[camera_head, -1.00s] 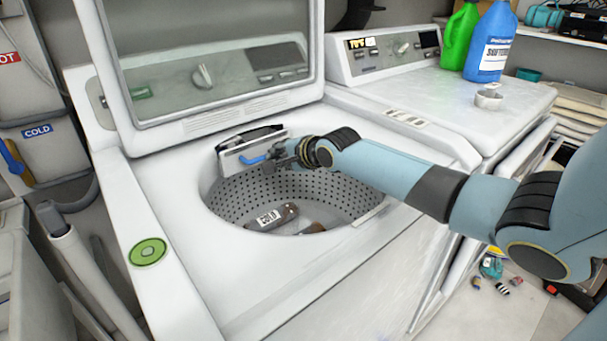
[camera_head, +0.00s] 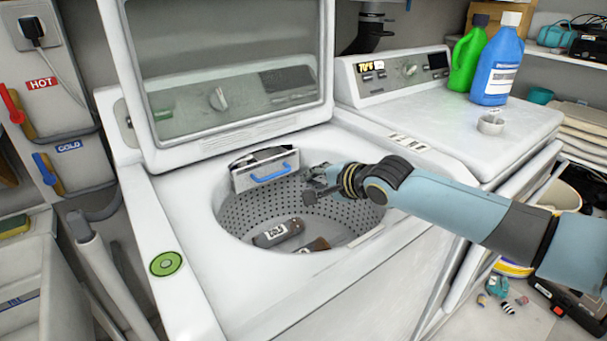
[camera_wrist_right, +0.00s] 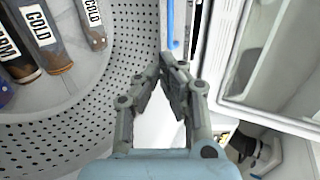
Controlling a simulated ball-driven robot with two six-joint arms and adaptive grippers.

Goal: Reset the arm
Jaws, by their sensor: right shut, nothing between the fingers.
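My right arm comes in from the right in the head view. Its gripper (camera_head: 312,186) is over the right part of the washer's opening, a short way right of the blue handle (camera_head: 271,173). In the right wrist view the gripper (camera_wrist_right: 172,68) is shut and empty, with the blue handle (camera_wrist_right: 171,25) beyond the fingertips. The handle is on a white drawer (camera_head: 247,179) at the tub's back rim. My left gripper is in neither view.
The washer (camera_head: 190,245) has its lid (camera_head: 220,128) raised. A dryer (camera_head: 455,125) on the right carries a green bottle (camera_head: 466,58) and a blue bottle (camera_head: 498,62).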

